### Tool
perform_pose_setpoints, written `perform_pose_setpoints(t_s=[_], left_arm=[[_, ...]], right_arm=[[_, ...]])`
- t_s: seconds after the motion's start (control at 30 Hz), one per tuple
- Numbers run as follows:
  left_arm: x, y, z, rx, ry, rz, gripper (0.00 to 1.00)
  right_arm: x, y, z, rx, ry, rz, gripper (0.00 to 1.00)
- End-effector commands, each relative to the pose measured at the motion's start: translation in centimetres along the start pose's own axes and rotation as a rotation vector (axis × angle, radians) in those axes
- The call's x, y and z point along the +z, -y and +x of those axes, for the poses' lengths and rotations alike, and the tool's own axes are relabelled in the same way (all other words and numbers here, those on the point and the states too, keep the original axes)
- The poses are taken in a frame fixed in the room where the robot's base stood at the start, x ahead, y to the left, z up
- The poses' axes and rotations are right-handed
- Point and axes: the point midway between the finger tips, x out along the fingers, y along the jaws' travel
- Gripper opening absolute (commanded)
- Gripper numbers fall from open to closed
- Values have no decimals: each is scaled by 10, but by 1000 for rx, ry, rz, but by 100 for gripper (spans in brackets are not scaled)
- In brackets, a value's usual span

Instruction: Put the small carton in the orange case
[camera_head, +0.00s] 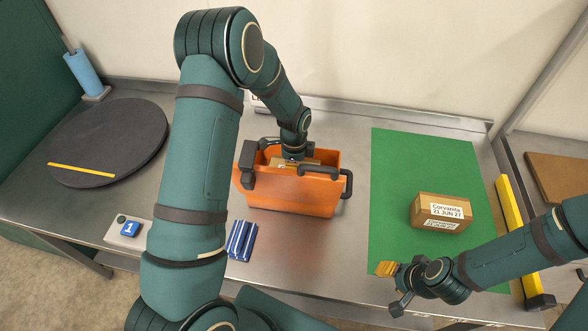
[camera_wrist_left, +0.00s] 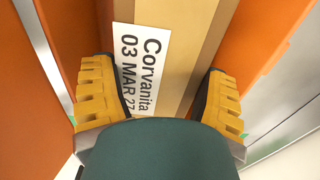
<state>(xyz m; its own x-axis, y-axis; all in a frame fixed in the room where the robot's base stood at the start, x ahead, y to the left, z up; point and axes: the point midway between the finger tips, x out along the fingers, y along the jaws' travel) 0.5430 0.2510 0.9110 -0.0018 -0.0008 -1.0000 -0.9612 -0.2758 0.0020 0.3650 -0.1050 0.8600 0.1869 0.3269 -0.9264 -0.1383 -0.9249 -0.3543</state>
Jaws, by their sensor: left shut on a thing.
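The orange case (camera_head: 292,196) stands open on the steel bench, with dark handles and latches. It also shows as orange walls in the left wrist view (camera_wrist_left: 272,28). My left gripper (camera_head: 294,163) reaches down into the case mouth. In the left wrist view, its yellow fingers (camera_wrist_left: 158,80) are shut on a small brown carton (camera_wrist_left: 190,45) labelled "Corvanita 03 MAR 27". The carton is between the case walls; whether it touches the case floor is hidden. My right gripper (camera_head: 392,285) is above the front edge of the green mat, apart from any carton; its opening is unclear.
Another brown carton (camera_head: 440,211), labelled "Corvanita 21 JUN 27", lies on the green mat (camera_head: 395,170). A dark round turntable (camera_head: 108,135) with a yellow stripe is at left. A blue striped packet (camera_head: 241,240) lies before the case. A yellow bar (camera_head: 511,217) edges the mat.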

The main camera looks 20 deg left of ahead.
Motion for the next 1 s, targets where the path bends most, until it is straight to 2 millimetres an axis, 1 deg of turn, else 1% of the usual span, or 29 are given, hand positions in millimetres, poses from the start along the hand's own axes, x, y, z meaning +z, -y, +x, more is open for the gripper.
perform_pose_setpoints(t_s=[0.03,0.1,0.33,0.43,0.47,0.5,0.73,0.83,0.93,1.0], left_arm=[[0,0,7,2,1,0,33],[0,0,12,-1,1,0,33],[0,0,12,-2,0,0,33],[0,0,15,-1,0,0,33],[0,0,15,0,0,0,86],[0,0,14,0,0,0,100],[0,0,14,0,0,0,100],[0,0,11,0,0,0,100],[0,1,0,-2,-1,0,100],[0,1,-11,-3,-2,0,100]], right_arm=[[0,0,1,0,0,0,47],[0,0,1,0,0,0,47],[0,0,1,0,0,0,47],[0,-1,4,0,0,0,47],[0,-1,3,1,0,0,47],[0,-1,3,1,0,0,47],[0,-1,2,1,0,0,47],[0,0,0,0,0,0,47],[0,0,0,0,0,0,47],[0,0,-1,0,0,0,47]])
